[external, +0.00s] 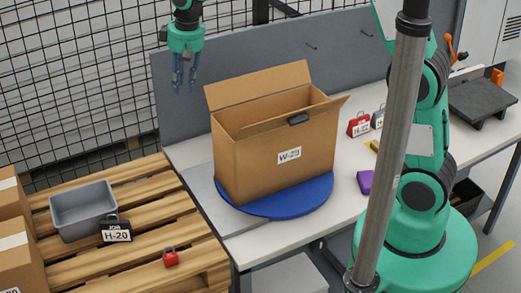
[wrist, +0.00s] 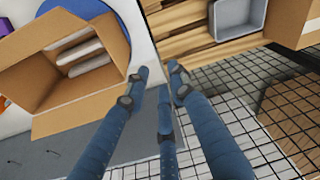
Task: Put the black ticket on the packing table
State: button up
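A black ticket (external: 116,230) with a white label reading H-20 stands on the wooden pallet, at the front right of a grey bin. It does not show in the wrist view. The packing table (external: 265,248) has a pale top and stands to the right of the pallet. My gripper (external: 184,86) hangs high at the back, above and left of a cardboard box, far from the ticket. In the wrist view its blue fingers (wrist: 160,80) are apart with nothing between them, so it is open and empty.
An open cardboard box (external: 250,165) labelled W-23 sits on a blue turntable (external: 290,205) on the table. A red tag (external: 358,125) and purple item (external: 365,182) lie on the table.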

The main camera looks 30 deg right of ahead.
jog(key=s+d+r+m+t, duration=0.1)
jog(key=s+d+r, duration=0.3)
jog(key=d, duration=0.3)
jog(key=s+d+r+m, duration=0.1)
jog(key=s+d+r, duration=0.25)
jog(key=d, duration=0.45)
jog(key=s+d+r+t, duration=0.1)
jog(key=s+d+r, duration=0.25)
jog(key=d, duration=0.35)
jog(key=s+d+f+m+t, duration=0.1)
jog(key=s+d, duration=0.6)
jog(key=s, duration=0.3)
jog(key=s+d+f+m+t+h, duration=0.1)
jog(key=s+d, duration=0.6)
jog(key=s, duration=0.3)
jog(key=shift+d+m, duration=0.15)
jog(key=shift+m, duration=0.25)
jog(key=shift+o, duration=1.1)
